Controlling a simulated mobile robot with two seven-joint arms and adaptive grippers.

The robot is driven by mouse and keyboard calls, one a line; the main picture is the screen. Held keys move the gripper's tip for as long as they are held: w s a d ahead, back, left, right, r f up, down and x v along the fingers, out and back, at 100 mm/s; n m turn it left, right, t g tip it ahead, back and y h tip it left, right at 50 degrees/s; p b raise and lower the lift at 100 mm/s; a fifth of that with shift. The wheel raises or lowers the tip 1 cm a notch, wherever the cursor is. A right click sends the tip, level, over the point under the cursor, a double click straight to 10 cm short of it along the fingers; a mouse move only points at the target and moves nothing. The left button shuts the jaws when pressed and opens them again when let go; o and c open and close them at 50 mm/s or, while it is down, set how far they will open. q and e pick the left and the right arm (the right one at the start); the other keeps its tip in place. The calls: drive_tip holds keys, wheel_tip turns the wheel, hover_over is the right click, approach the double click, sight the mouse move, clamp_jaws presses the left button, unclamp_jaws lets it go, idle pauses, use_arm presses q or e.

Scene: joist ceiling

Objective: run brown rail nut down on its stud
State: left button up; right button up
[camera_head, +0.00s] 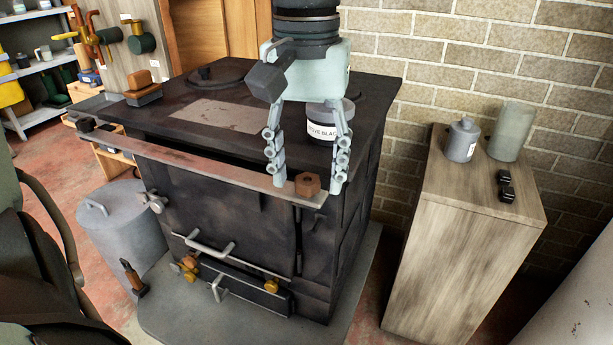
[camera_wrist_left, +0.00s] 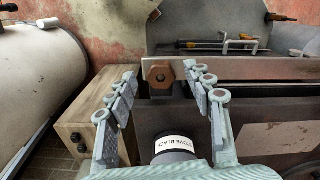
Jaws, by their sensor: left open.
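The brown hexagonal rail nut (camera_head: 308,184) sits at the right end of the flat rail (camera_head: 200,166) along the front of the black stove. In the left wrist view the nut (camera_wrist_left: 158,76) shows near the middle, in front of the rail (camera_wrist_left: 235,68). The stud is hidden by the nut. My left gripper (camera_head: 306,181) reaches down from above, open, with one finger on each side of the nut. In the left wrist view a gap shows between the nut and each fingertip of the gripper (camera_wrist_left: 159,70). My right gripper is not in view.
A labelled tin (camera_head: 325,122) stands on the stove top (camera_head: 375,75) behind my fingers. A brown block (camera_head: 141,88) lies at the stove's left. A wooden cabinet (camera_head: 455,235) at right carries a grey bottle (camera_head: 462,140), a cylinder (camera_head: 511,131) and a small black part (camera_head: 505,187).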

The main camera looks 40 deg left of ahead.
use_arm(q)
wheel_tip(320, 180, up, 12)
wheel_tip(320, 180, up, 4)
drive_tip(key=p, duration=0.4)
hover_over(307, 180)
idle(0.4)
